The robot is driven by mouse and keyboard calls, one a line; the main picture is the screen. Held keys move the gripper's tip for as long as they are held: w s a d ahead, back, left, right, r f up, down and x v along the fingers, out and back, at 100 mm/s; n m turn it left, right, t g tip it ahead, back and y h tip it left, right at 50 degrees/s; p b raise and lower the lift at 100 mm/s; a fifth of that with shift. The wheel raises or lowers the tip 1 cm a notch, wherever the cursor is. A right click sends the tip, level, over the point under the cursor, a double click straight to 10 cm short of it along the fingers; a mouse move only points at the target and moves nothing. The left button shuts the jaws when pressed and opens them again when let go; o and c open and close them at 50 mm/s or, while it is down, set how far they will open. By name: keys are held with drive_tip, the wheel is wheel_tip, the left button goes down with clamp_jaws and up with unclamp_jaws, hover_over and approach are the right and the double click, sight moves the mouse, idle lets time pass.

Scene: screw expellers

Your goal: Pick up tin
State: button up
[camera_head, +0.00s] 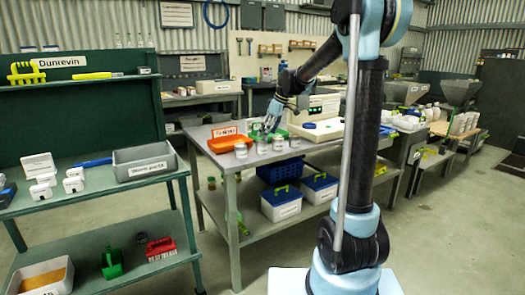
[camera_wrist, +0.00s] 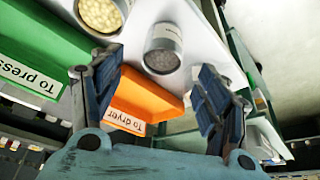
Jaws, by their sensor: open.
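Several small tins with pale labels stand in a row along the front of the metal bench (camera_head: 210,134) in the head view; the leftmost tin (camera_head: 241,150) is the clearest. In the wrist view a tin with grey contents (camera_wrist: 162,50) shows beyond and between my fingertips. A tin with pale yellow contents (camera_wrist: 101,14) is cut by the top edge. My gripper (camera_head: 272,119) is above the bench behind the tins. Its two fingers are spread and nothing is between them in the wrist view (camera_wrist: 158,80).
An orange tray (camera_head: 228,144) marked "To dryer" and a green tray (camera_wrist: 40,45) marked "To press" lie close to the tins. A white device (camera_head: 318,130) stands right of them. A green workbench (camera_head: 90,180) is at left.

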sight(262, 141)
drive_tip(key=shift+a+x, duration=0.1)
drive_tip(key=shift+x, duration=1.7)
drive_tip(key=shift+a+x, duration=0.15)
drive_tip(key=shift+x, duration=1.65)
drive_tip(key=shift+r, duration=0.1)
drive_tip(key=shift+c, duration=0.5)
drive_tip(key=shift+d, duration=0.1)
drive_tip(key=c, duration=1.1)
